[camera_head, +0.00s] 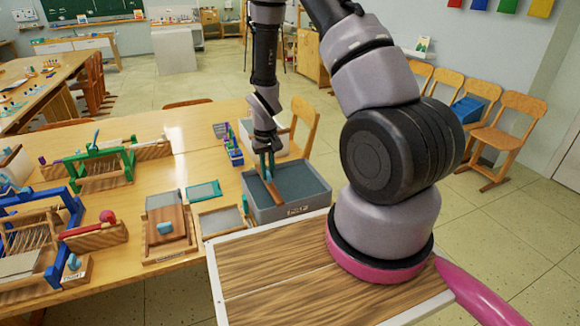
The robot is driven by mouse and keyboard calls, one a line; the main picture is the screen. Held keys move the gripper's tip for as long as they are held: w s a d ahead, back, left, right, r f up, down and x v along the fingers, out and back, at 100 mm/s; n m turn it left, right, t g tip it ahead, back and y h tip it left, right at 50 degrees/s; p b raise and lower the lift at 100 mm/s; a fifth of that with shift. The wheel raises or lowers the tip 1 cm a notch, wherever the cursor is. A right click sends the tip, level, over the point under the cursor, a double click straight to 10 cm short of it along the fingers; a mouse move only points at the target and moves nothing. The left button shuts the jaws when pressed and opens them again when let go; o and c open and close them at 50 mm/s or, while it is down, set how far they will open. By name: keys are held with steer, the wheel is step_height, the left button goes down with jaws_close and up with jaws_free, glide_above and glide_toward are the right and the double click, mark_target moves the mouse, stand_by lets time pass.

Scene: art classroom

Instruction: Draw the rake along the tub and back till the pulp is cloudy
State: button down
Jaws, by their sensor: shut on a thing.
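The tub (291,211) is a grey rectangular container with a small label on its front, standing at the right end of the wooden table. Grey pulp (303,182) fills its inside; I cannot tell how cloudy it is. My gripper (267,172) points down over the tub's left part, its teal fingers shut on the rake. The rake (274,193) shows as a brown wooden piece slanting at the tub's left side, below the fingers. Its lower end and any teeth are hidden or too small to tell.
Left of the tub lie a framed screen (222,220), a teal frame (203,190) and a wooden board with a blue-handled tool (166,228). A green press (100,163) and a blue press (40,225) stand further left. A pale container (246,137) stands behind the tub.

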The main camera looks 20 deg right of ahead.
steer(key=a, duration=0.6)
steer(key=shift+s, duration=0.15)
steer(key=c, duration=0.8)
jaws_free()
steer(key=shift+a, duration=0.1)
steer(key=shift+c, duration=0.2)
step_height(320, 180, up, 11)
steer(key=shift+f, duration=0.1)
